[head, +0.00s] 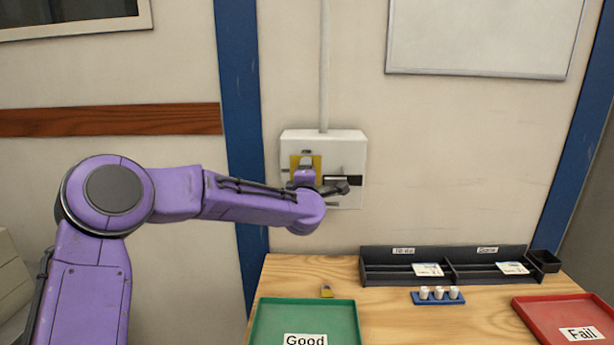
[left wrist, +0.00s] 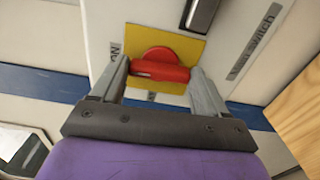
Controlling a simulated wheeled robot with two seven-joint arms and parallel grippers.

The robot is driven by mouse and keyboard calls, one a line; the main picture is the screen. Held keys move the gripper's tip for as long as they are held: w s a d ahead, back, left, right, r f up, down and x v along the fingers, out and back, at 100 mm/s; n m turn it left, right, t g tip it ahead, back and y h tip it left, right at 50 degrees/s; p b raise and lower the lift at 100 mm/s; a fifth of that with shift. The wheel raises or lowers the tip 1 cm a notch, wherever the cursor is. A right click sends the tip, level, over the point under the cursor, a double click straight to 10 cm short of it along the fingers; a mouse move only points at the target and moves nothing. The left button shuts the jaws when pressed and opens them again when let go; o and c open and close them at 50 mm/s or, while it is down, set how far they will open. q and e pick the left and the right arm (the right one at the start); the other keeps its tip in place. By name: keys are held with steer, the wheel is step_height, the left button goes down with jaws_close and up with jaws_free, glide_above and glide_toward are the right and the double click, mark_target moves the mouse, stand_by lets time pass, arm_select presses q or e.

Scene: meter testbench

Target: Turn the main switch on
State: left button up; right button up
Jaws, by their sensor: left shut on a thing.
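The main switch is a red rotary handle (left wrist: 160,66) on a yellow plate (left wrist: 195,48), seen in the left wrist view. It sits on a white wall box (head: 345,145), where the yellow plate also shows in the head view (head: 295,160). My left gripper (left wrist: 163,78) has its two fingers on either side of the red handle and is shut on it. In the head view my left wrist and gripper (head: 320,186) cover the handle. My right gripper is in neither view.
Below the box stands a wooden table (head: 390,325) with a green tray (head: 260,330) marked Good, a red tray (head: 535,305) marked Fail, a small padlock (head: 326,290), a black rack (head: 375,277) and a blue holder (head: 420,300) with white pieces. A conduit (head: 324,60) runs up from the box.

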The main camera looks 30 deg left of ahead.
arm_select(q)
steer(key=shift+m, duration=0.3)
steer(key=o, duration=1.1)
steer(key=shift+c, duration=0.2)
steer(key=b+v, duration=0.3)
steer(key=v, duration=0.7)
steer(key=shift+s+b, duration=0.2)
steer(key=shift+b, duration=0.15)
steer(key=shift+d, duration=0.1)
